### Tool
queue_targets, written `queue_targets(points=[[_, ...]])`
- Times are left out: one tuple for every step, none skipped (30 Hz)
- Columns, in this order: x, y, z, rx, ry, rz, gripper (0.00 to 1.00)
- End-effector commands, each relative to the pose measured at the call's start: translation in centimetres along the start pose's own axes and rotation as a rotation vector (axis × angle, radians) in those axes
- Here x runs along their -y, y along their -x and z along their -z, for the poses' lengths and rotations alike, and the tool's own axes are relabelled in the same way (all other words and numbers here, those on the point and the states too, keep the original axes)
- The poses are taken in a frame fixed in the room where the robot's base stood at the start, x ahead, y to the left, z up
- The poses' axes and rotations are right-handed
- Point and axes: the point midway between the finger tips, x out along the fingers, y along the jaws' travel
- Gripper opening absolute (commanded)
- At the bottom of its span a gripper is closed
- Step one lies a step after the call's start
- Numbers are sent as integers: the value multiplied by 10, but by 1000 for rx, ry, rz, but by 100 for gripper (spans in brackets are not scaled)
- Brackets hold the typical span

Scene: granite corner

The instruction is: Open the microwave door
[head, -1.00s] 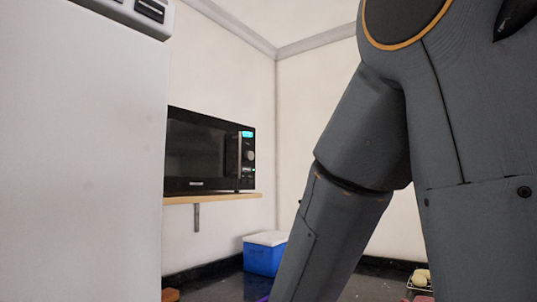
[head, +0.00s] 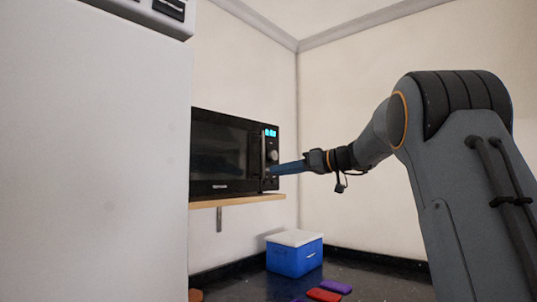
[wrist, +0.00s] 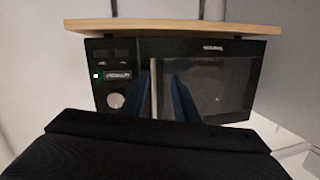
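The black microwave (head: 225,155) stands on a wooden shelf, its door shut. Its upright handle (head: 263,155) runs down the door's right side, beside the control panel with a lit blue display. My gripper (head: 273,170) reaches in from the right, its blue fingertips close to the lower part of the handle. In the wrist view, which is upside down, the microwave (wrist: 215,85) fills the middle. My gripper (wrist: 162,100) looks open there, with the pale handle (wrist: 154,88) between its blue fingers, nearer the left one. I cannot tell whether a finger touches the handle.
The wooden shelf (head: 240,201) is fixed to the wall. A tall white cabinet or fridge (head: 90,160) stands close on the left. A blue cooler with a white lid (head: 294,256) and red and purple flat items (head: 324,295) lie below. The right wall is bare.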

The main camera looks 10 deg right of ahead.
Motion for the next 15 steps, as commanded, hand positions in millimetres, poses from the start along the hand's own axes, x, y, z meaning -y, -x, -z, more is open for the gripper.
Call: queue_targets(points=[[-4,8,25,-53,53,7,28],[-4,12,36,-79,81,12,28],[-5,16,48,-107,111,15,28],[-5,19,54,-123,128,18,28],[-5,20,60,-135,142,20,28],[-4,20,65,-146,154,22,28],[-4,19,68,-151,160,24,28],[-4,17,69,-154,163,24,28],[-3,13,70,-155,163,25,28],[-3,9,71,-155,163,26,28],[-3,4,72,-154,162,26,28],[-2,-2,73,-154,162,26,28],[-2,-6,74,-153,162,26,28],[-1,-11,74,-153,161,26,28],[-2,-18,75,-152,160,25,28]])
